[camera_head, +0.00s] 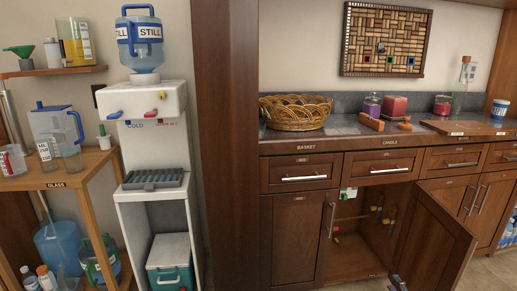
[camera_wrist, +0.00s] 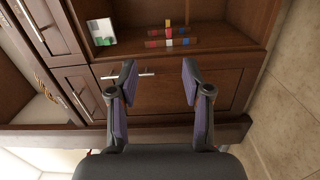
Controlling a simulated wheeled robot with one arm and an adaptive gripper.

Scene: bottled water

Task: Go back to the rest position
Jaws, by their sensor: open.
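My gripper (camera_wrist: 160,80) shows in the wrist view with its two dark fingers spread apart and nothing between them. Behind the fingers is a brown wooden cabinet front (camera_wrist: 225,88) with a metal handle, part of it hidden by the left finger. I cannot tell the gap between the fingertips and the wood. In the head view, a small dark part at the bottom edge, below the open cabinet door (camera_head: 438,235), may be my gripper, but too little of it shows to tell.
The open door juts out from the lower cabinet. A water dispenser (camera_head: 150,105) with a blue bottle (camera_head: 140,50) stands left of a wooden pillar (camera_head: 225,150). A wicker basket (camera_head: 296,115) and candles stand on the counter. A wooden shelf (camera_head: 75,170) holds a pitcher (camera_head: 55,125).

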